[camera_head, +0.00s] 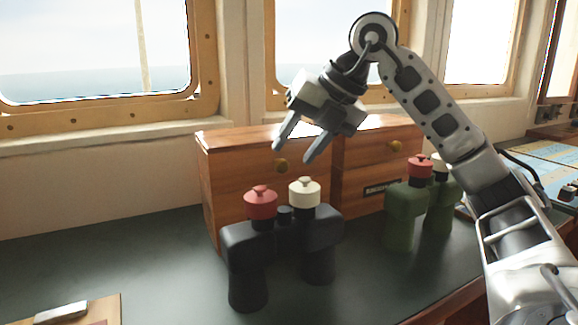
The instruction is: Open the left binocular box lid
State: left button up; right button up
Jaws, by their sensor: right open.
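The left binocular box (228,168) is a brown wooden box against the window wall. I cannot tell whether a finger touches the box. My left gripper is not in view.
Black binoculars (240,250) with one red and one cream cap stand in front of the left box. Green binoculars (403,215) stand before the right box, partly behind my right arm. A wooden board (105,308) lies front left. The dark counter at left is clear.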

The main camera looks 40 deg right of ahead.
aim_at(284, 163)
jog(key=shift+x, duration=1.65)
grip_shut()
